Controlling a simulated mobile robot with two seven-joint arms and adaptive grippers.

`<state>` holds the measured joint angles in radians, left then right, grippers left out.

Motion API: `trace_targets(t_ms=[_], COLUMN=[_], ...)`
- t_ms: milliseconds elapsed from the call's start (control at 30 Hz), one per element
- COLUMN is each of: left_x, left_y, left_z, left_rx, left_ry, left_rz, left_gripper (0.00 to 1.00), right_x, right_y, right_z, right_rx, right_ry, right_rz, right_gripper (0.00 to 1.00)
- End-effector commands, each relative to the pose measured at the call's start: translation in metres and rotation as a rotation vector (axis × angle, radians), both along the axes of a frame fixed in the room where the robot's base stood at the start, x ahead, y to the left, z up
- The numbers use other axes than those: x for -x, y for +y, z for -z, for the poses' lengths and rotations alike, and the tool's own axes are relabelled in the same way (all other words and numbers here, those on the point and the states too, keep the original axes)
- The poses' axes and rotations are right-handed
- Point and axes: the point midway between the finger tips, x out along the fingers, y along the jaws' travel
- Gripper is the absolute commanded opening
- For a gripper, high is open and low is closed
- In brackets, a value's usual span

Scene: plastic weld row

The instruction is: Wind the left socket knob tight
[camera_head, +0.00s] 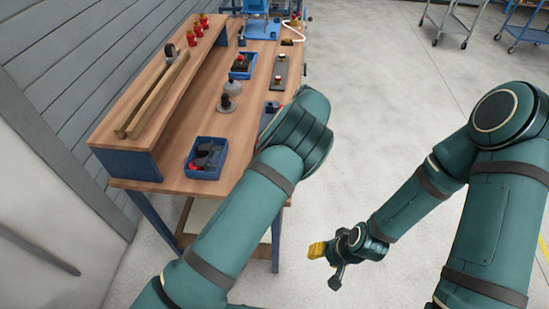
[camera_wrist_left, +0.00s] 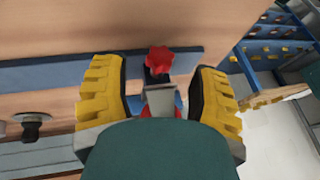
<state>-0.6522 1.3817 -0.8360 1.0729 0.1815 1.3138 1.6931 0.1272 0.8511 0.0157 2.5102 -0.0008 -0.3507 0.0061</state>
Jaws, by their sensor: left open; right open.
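A red lobed knob (camera_wrist_left: 160,58) shows in the left wrist view, on a dark stem above a grey block. My left gripper (camera_wrist_left: 157,80) is open, with one yellow-padded finger on each side of the knob and a visible gap to both. In the head view my left arm hides that gripper. A red-topped knob (camera_head: 278,81) stands on a dark grey plate on the bench; I cannot tell whether it is the same knob. My right gripper (camera_head: 328,266) is open and empty over the floor, right of the bench.
The wooden bench (camera_head: 178,157) holds a blue tray (camera_head: 207,172) with dark parts, another blue bin (camera_head: 242,67) and a grey round-based piece (camera_head: 228,103). A raised shelf carries wooden bars (camera_head: 158,93) and red pieces (camera_head: 198,28).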

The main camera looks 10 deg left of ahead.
Motion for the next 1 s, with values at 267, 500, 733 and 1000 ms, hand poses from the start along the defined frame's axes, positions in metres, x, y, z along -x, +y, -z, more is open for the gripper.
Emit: trace_targets(t_ms=[267,500,733,1000], left_x=[-0.014,-0.020,-0.021,-0.021], left_y=[-0.022,-0.033,-0.034,-0.032], left_z=[-0.051,-0.075,-0.080,-0.083], left_rx=[0.001,0.001,0.000,0.005], left_ry=[-0.002,0.000,0.001,0.004], left_rz=[0.002,0.000,0.000,0.001], left_gripper=[0.60,0.60,0.60,0.60], right_x=[0.000,0.000,0.000,-0.001], right_y=[0.000,0.000,0.000,0.000], right_z=[0.000,0.000,0.000,-0.006], right_rx=[0.000,0.000,0.000,0.000], right_ry=[0.000,0.000,0.000,-0.002], right_rz=[0.000,0.000,0.000,0.002], right_gripper=[0.47,0.47,0.47,0.47])
